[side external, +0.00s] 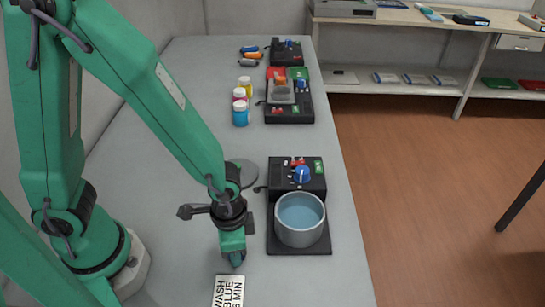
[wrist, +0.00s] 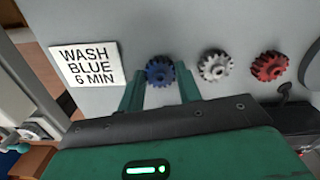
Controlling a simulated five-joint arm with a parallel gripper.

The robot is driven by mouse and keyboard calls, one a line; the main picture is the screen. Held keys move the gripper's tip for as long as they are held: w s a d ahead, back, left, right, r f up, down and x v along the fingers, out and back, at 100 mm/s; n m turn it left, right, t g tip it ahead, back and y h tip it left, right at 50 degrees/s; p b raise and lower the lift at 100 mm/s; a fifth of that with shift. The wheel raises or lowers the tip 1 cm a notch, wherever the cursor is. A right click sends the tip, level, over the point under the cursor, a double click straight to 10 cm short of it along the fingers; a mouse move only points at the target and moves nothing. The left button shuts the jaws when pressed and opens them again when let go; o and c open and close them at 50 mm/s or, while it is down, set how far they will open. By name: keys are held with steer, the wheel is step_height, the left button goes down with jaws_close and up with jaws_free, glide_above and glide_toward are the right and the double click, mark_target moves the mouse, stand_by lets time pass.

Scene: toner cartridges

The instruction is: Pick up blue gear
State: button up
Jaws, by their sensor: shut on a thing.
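The blue gear (wrist: 159,70) shows in the wrist view between the tips of my green fingers. My gripper (wrist: 160,86) is shut on it. It appears to be at or very near the grey table top; the exact height is hard to tell. In the side view my gripper (side external: 235,258) points down at the table, left of the pot, and hides most or all of the gear.
A white gear (wrist: 215,66) and a red gear (wrist: 269,66) lie in a row right of the blue one. A card reading "WASH BLUE 6 MIN" (wrist: 88,65) lies left of it. A pot of blue liquid (side external: 300,219) stands on a black stirrer (side external: 297,175).

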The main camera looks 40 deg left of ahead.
steer(key=shift+r, duration=0.25)
steer(key=shift+r, duration=1.9)
steer(key=s+d+r, duration=0.4)
steer(key=s+r, duration=0.2)
steer(key=s, duration=0.4)
steer(key=shift+s+d+r, duration=0.3)
steer(key=shift+d+r, duration=0.05)
steer(key=shift+d, duration=0.05)
